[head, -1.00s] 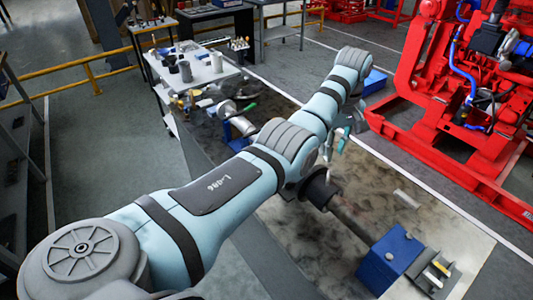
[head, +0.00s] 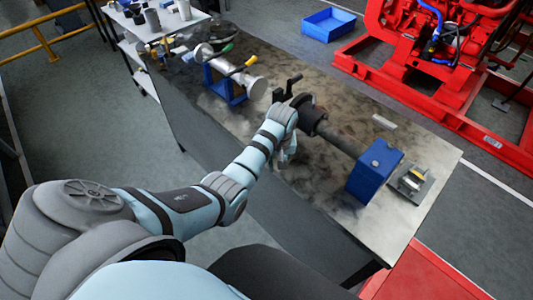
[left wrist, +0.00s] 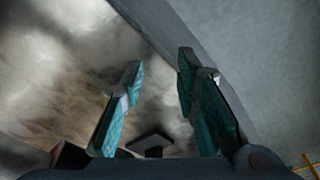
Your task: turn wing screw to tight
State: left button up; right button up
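I cannot make out a wing screw for certain in either view. A black round fitting (head: 308,112) on a thick dark shaft (head: 340,139) stands on the workbench, with a dark crank-like handle (head: 288,90) beside it. The shaft runs to a blue block (head: 376,170). My left gripper (head: 286,155) hangs just in front of the fitting, near the bench's front edge. In the left wrist view my left gripper (left wrist: 161,64) has its two teal fingers spread with nothing between the tips. My right gripper is not in view.
A silver cylinder (head: 256,88) with a yellow handle rests in a blue stand (head: 226,88). A small grey fixture (head: 411,182) stands at the bench's right end. A blue bin (head: 328,25) and red machinery (head: 450,80) are behind. The workbench (head: 310,195) front strip is clear.

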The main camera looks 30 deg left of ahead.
pick_arm(q)
jog(key=s+f+m, duration=0.1)
jog(key=s+f, duration=0.3)
jog(key=f, duration=0.3)
jog(key=shift+f+b, duration=0.2)
jog(key=shift+b, duration=0.25)
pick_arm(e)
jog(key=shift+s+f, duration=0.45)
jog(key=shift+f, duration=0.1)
pick_arm(q)
jog(key=shift+a, duration=0.1)
